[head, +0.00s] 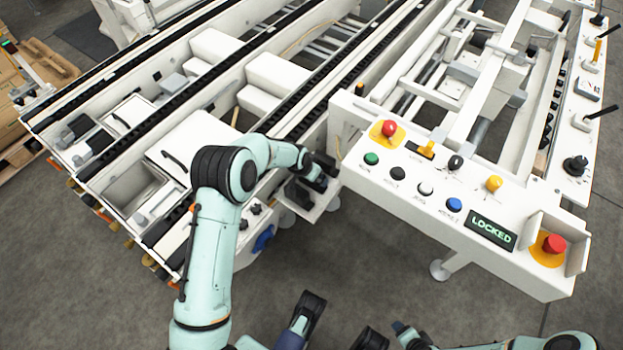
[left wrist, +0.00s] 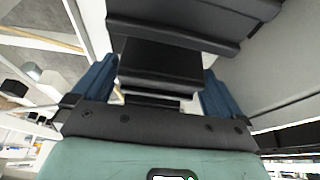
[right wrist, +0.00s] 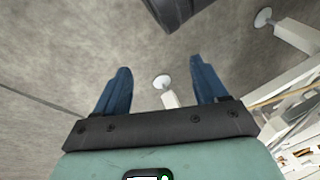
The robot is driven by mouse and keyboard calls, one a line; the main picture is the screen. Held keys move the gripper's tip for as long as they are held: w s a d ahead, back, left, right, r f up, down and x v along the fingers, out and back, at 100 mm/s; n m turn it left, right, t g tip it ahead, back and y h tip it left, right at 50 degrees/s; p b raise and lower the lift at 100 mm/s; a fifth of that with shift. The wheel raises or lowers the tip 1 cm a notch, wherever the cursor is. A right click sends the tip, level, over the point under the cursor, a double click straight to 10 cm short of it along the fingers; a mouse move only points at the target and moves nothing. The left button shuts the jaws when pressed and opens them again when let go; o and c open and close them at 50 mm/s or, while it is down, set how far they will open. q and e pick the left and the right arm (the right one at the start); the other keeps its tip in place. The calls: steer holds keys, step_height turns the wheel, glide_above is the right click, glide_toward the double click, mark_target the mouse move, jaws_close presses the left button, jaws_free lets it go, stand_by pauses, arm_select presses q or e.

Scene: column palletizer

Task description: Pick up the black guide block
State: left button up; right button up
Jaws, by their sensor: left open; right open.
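A black stepped block (left wrist: 160,72), which looks like the guide block, shows in the left wrist view. Its narrow part lies between the two blue fingers of my left gripper (left wrist: 148,70), and a wider black part spreads above it. The fingers are open, one on each side; whether they touch it I cannot tell. In the head view a dark piece (head: 298,194) sits on a small white ledge beside my left gripper (head: 320,178), partly hidden by the arm. My right gripper (right wrist: 160,72) is open and empty above the grey floor.
A white control panel (head: 420,207) with coloured buttons and a display reading LOCKED (head: 492,231) stands right of the ledge. The white conveyor frame (head: 165,150) with black rails fills the left. Grey floor in front is open, apart from a machine foot (head: 439,270).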

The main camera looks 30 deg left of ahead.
arm_select(q)
steer(key=shift+r, duration=0.1)
steer(key=shift+c, duration=0.3)
steer(key=c, duration=0.8)
steer(key=shift+o, duration=0.2)
step_height(320, 180, up, 20)
steer(key=p, duration=0.4)
arm_select(e)
steer(key=s+a+r+g+y, duration=0.1)
steer(key=s+a+r+g, duration=0.1)
steer(key=s, duration=0.4)
step_height(320, 180, up, 3)
steer(key=shift+s+a+f+n, duration=0.15)
steer(key=shift+s+a+n, duration=0.2)
steer(key=shift+a, duration=0.35)
